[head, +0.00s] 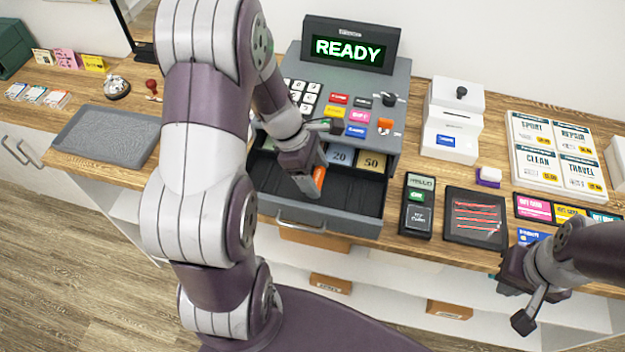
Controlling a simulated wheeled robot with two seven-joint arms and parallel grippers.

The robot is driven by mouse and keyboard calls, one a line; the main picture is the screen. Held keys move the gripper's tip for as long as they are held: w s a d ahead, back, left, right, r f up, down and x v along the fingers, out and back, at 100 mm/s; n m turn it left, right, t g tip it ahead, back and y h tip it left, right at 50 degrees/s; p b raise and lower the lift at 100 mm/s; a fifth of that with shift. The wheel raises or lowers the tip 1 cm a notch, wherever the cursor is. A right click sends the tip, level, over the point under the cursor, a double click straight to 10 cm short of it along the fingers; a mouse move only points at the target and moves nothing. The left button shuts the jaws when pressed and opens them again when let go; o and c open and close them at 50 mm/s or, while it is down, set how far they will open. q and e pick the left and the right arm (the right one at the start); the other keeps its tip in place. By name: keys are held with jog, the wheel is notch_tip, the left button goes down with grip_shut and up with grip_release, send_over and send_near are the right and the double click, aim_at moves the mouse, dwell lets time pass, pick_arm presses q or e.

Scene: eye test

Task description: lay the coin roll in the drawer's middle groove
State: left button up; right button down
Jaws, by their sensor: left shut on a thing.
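The coin roll (319,178) is a small orange piece, partly hidden by my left gripper (315,182), which is shut on it. The gripper points down into the open drawer (345,222) of the grey cash register. Dark grooves show in the front part of the drawer; compartments labelled 20 and 50 lie behind. My arm hides the drawer's left part. I cannot tell whether the roll touches the drawer floor or which groove it is over. My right gripper (506,285) is at the counter's front edge on the right, with its fingertips unclear.
The register (385,150) has a READY display (348,50) behind the drawer. A card terminal (417,205) and a dark pad (475,217) stand right of the drawer. A grey tray (105,137) lies left. A white box (452,120) stands behind the terminal.

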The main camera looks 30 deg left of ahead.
pick_arm(q)
jog(key=shift+w+a+f, duration=0.45)
jog(key=shift+a+f, duration=0.05)
jog(key=shift+a, duration=0.1)
jog(key=f, duration=0.4)
jog(key=shift+w+a+f, duration=0.1)
jog(key=shift+a+f, duration=0.05)
jog(key=shift+a, duration=0.1)
jog(key=shift+d, duration=0.1)
jog(key=shift+f, duration=0.2)
jog(key=o, duration=1.1)
jog(key=shift+r, duration=0.1)
jog(key=shift+o, duration=0.2)
